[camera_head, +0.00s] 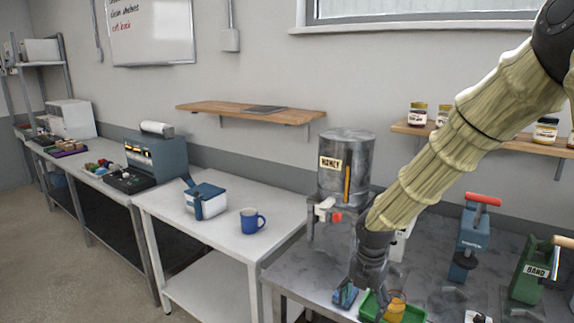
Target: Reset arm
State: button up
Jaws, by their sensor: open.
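My arm comes in from the upper right in a pale ribbed sleeve and ends in my dark gripper (366,288), which points down over the metal table. My gripper is open, low beside a green tray (418,315). An orange-yellow jar (396,308) stands at the tray, just right of my gripper. I cannot tell whether the gripper touches the tray. Its fingertips are small and partly hidden.
A honey dispenser (345,165) stands close behind my gripper. A blue press (471,240) and a green band machine (529,270) stand to the right. A shelf (510,143) with jars lies behind my arm. The white table (215,240) holds a blue mug (251,221).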

jog(key=s+a+f+m+y, duration=0.1)
jog(key=s+f+m, duration=0.3)
jog(key=f, duration=0.4)
jog(key=s+f+m+b, duration=0.1)
jog(key=s+f+m, duration=0.3)
jog(key=f, duration=0.4)
jog(key=s+a+f+m+y, duration=0.1)
jog(key=s+f+m, duration=0.4)
jog(key=f, duration=0.2)
jog(key=s+d+f+m+h+b, duration=0.1)
jog(key=s+d+f+m, duration=0.1)
jog(key=s+f+m, duration=0.4)
jog(key=s+d+f+m+h, duration=0.1)
jog(key=s+d+f+m, duration=0.2)
jog(key=s+f+m, duration=0.4)
jog(key=s+m, duration=0.2)
jog(key=s, duration=0.6)
jog(key=shift+s+d+b, duration=0.15)
jog(key=shift+b, duration=0.2)
jog(key=shift+f, duration=0.1)
